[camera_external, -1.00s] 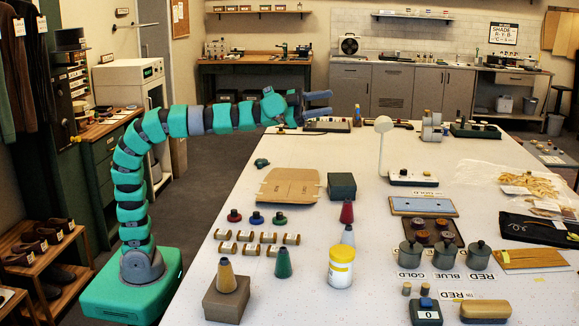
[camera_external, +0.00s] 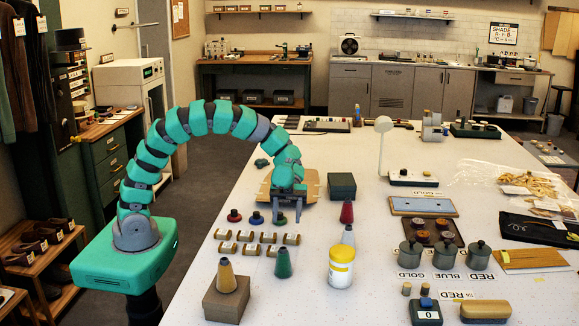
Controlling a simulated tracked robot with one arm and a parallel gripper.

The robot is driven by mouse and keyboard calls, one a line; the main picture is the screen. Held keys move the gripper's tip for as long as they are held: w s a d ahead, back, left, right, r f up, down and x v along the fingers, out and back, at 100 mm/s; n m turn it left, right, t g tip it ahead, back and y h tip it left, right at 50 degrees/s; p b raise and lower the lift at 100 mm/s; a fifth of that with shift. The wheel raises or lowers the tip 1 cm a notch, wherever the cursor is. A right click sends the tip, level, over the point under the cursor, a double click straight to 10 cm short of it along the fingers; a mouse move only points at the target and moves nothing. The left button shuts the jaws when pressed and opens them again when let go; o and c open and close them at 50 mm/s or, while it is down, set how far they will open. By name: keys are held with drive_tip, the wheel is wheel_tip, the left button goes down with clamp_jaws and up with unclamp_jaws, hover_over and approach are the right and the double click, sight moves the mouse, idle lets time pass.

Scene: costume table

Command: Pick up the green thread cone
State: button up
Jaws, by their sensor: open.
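The green thread cone (camera_external: 283,263) stands upright on the white table, between a yellow cone on a box and a white jar with a yellow label. My gripper (camera_external: 287,218) points down over the table, behind the green cone and a little to its right in the picture. Its jaws are open and appear empty. Nothing hides the green cone.
The yellow cone (camera_external: 226,276) stands on a brown box (camera_external: 227,299). Cardboard (camera_external: 312,186) lies behind.

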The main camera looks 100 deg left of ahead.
approach(283, 256)
drive_tip(key=x, duration=0.2)
drive_tip(key=r+b+x, duration=0.1)
drive_tip(key=x, duration=0.1)
drive_tip(key=shift+w+d+f, duration=0.1)
drive_tip(key=shift+d, duration=0.4)
drive_tip(key=shift+f+b+x, duration=0.15)
drive_tip(key=shift+b+x, duration=0.05)
drive_tip(key=shift+x, duration=1.1)
drive_tip(key=shift+f+b+x, duration=0.15)
drive_tip(key=shift+x, duration=1.2)
drive_tip(key=shift+a, duration=0.15)
drive_tip(key=c, duration=1)
